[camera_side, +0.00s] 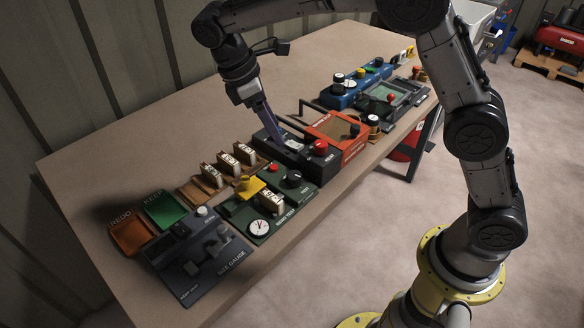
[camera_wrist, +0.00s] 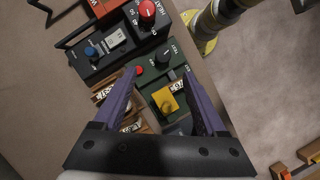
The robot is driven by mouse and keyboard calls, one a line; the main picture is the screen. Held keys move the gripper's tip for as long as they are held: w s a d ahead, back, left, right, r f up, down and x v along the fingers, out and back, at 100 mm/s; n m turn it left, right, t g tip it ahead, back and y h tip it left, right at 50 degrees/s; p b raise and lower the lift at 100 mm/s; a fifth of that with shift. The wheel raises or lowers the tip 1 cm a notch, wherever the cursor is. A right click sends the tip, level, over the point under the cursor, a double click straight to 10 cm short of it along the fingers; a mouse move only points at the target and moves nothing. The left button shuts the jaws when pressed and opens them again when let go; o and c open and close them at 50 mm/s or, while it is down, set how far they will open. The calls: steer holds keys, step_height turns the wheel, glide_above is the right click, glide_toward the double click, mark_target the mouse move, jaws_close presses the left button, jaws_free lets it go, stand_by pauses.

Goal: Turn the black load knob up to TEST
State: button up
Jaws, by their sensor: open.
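The black load knob (camera_side: 293,179) stands on a dark green panel (camera_side: 297,202) with a red button (camera_side: 272,168) and a yellow block. In the wrist view the knob (camera_wrist: 163,61) shows just beyond the gap between the fingertips, with small white lettering, seemingly TEST, beside it. Its exact pointer setting is too small to read. My gripper (camera_side: 273,136) has purple fingers and points down above the dark box behind the panel.
A dark box with a red knob (camera_side: 320,147) adjoins the panel. An orange box (camera_side: 335,130) with a raised handle stands beyond. Wooden blocks (camera_side: 228,162) stand left of the panel, and a grey size gauge (camera_side: 200,262) lies nearer. The bench's back left is clear.

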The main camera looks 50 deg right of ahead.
mark_target(294, 175)
steer(key=shift+n, duration=0.3)
steer(key=x, duration=0.4)
steer(key=a+x, duration=0.1)
steer(key=x, duration=0.9)
steer(key=shift+a+f, duration=0.25)
steer(key=shift+f, duration=0.15)
jaws_close()
